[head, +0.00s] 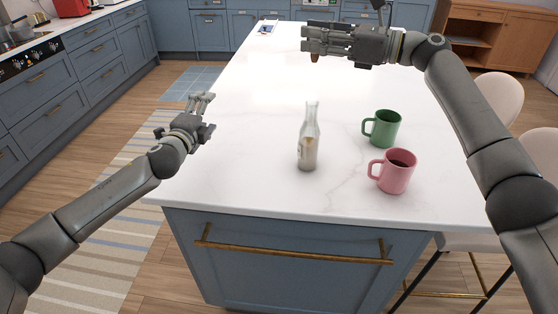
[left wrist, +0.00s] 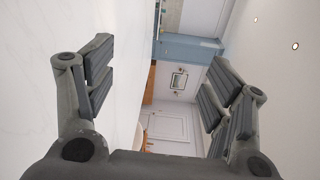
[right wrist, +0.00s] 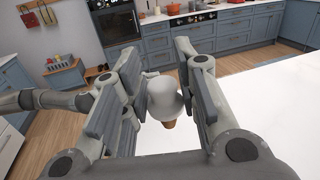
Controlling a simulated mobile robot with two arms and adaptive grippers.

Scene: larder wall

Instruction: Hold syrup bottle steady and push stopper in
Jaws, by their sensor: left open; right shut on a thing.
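The syrup bottle (head: 308,142) stands upright on the white island top, clear glass with pale contents in its lower part. Its mouth looks open. My right gripper (head: 314,42) is above the far part of the island, shut on the stopper (head: 316,57). In the right wrist view the stopper (right wrist: 164,98) has a pale rounded head and a brown cork end, held between the fingers. My left gripper (head: 207,114) is open and empty, at the island's left edge, to the left of the bottle and apart from it. In the left wrist view the open fingers (left wrist: 160,92) hold nothing.
A green mug (head: 384,129) and a pink mug (head: 396,172) with dark contents stand right of the bottle. The island top (head: 255,90) is clear around the bottle's left and far sides. Pale chairs (head: 500,98) stand along the right side.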

